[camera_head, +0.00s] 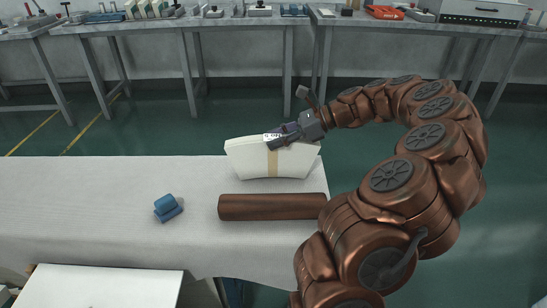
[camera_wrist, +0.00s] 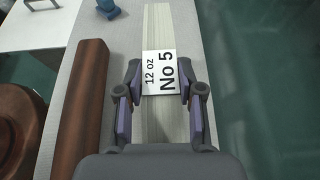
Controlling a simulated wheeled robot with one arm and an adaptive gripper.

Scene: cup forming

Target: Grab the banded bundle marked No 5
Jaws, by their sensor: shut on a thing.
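The banded bundle marked No 5 is a stack of cream-white curved sheets (camera_head: 245,162) with a tan band around its middle, standing on the pale table. In the wrist view its top edge (camera_wrist: 158,32) runs up the picture, with a white label reading "12 oz No 5" (camera_wrist: 160,72). My gripper (camera_head: 275,140) reaches in from the right over the top of the bundle. In the wrist view my gripper (camera_wrist: 160,88) has one finger on each side of the bundle at the label, shut on it. The bundle's lower edge appears at the table surface; I cannot tell whether it is lifted.
A dark brown wooden roller or bar (camera_head: 272,207) lies in front of the bundle. A small blue object (camera_head: 167,207) sits to the left. The pale table (camera_head: 90,195) is clear further left. Grey workbenches (camera_head: 160,27) with tools stand at the back.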

